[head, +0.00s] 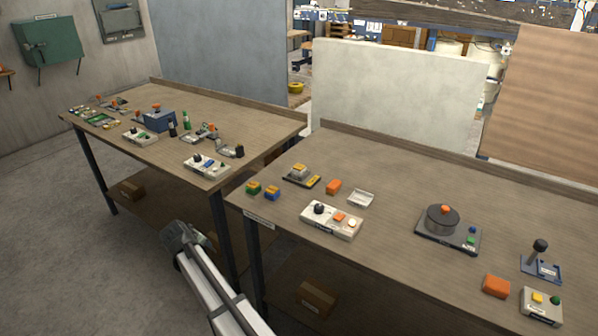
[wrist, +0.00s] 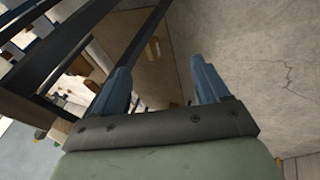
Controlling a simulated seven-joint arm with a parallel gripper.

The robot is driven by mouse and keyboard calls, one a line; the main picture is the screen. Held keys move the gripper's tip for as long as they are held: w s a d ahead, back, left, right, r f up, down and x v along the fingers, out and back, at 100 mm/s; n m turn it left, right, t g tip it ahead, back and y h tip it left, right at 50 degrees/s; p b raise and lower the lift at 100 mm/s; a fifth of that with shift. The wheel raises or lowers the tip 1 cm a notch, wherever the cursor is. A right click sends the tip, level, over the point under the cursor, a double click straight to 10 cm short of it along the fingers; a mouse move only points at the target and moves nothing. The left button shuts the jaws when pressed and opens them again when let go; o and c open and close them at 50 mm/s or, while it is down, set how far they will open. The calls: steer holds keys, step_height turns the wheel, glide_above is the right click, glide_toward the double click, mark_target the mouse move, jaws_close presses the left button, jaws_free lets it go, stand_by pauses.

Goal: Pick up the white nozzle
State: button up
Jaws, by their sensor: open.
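I cannot make out a white nozzle for certain in either view. A small white open piece (head: 361,198) lies on the right bench, but its shape does not clearly read as a nozzle. My gripper (wrist: 160,82) is open, with two blue fingers apart and nothing between them.
The left bench (head: 240,125) carries several small devices and a blue box (head: 158,120). Dark bench legs (head: 220,235) stand near my gripper.

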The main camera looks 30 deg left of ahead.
steer(key=w+a+r, duration=0.2)
steer(key=a+r, duration=0.3)
steer(key=r, duration=0.4)
steer(key=w+d+r+g, duration=0.1)
steer(key=w+d+r, duration=0.2)
steer(key=w, duration=0.4)
steer(key=w+d+r+g, duration=0.1)
steer(key=w+d+r, duration=0.2)
steer(key=w, duration=0.5)
steer(key=w+d+r, duration=0.3)
steer(key=w, duration=0.5)
steer(key=shift+r+g, duration=0.15)
steer(key=shift+g, duration=0.25)
steer(key=w+d+r+g+y, duration=0.1)
steer(key=w+d+r, duration=0.4)
steer(key=w+d, duration=0.25)
steer(key=w+d+r+g, duration=0.1)
steer(key=w+d+r, duration=0.4)
steer(key=w, duration=0.4)
glide_above(300, 167)
steer(key=d, duration=0.2)
steer(key=f, duration=0.8)
steer(key=shift+w+d+f, duration=0.15)
steer(key=shift+d+f, duration=0.05)
steer(key=shift+a+x, duration=0.15)
steer(key=shift+x, duration=1.15)
steer(key=shift+a+x, duration=0.15)
steer(key=shift+x, duration=1.15)
steer(key=shift+r, duration=0.1)
